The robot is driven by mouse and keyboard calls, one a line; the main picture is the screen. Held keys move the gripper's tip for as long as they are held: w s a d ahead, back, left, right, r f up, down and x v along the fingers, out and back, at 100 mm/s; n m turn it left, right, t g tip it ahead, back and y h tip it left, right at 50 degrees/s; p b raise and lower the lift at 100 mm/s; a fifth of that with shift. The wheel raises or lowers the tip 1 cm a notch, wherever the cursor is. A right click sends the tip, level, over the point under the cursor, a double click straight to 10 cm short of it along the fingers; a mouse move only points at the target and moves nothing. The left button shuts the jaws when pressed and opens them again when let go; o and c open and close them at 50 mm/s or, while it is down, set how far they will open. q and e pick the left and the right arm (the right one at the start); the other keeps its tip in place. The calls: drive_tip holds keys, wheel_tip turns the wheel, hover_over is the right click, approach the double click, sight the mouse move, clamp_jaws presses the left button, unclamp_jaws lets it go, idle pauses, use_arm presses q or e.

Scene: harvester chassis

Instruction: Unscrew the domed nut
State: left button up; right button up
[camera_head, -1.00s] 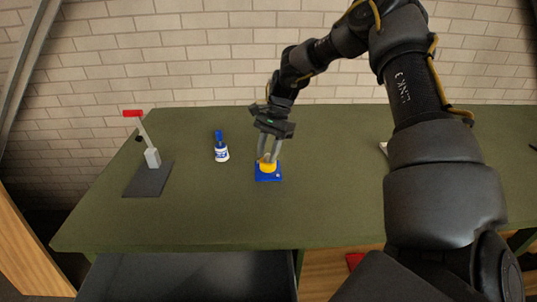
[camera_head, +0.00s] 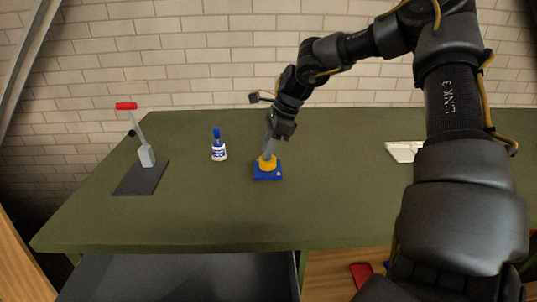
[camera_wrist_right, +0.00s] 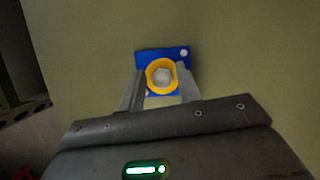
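A blue square plate (camera_head: 277,176) lies on the table with a round yellow piece (camera_head: 267,162) on it. In the right wrist view the yellow piece (camera_wrist_right: 151,69) is a ring with a pale grey centre (camera_wrist_right: 162,76), apparently the domed nut. My right gripper (camera_head: 269,154) points down onto the yellow piece. In the wrist view its two fingers (camera_wrist_right: 160,88) stand apart, one on each side of the ring and very close to it. I cannot tell whether they press on it. My left gripper is not in view.
Further left is a red-handled lever (camera_head: 146,155) on a dark base. A white object (camera_head: 401,150) lies at the right. The green table top (camera_head: 190,215) is clear in front.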

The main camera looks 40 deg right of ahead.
drive_tip(key=shift+f+m, duration=0.2)
drive_tip(key=shift+m, duration=0.5)
drive_tip(key=shift+r+m+t+b, duration=0.15)
drive_tip(key=shift+m+t+b, duration=0.15)
drive_tip(key=shift+b, duration=0.05)
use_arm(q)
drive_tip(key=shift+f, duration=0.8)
use_arm(e)
drive_tip(key=shift+r+h, duration=0.1)
drive_tip(key=shift+h, duration=0.2)
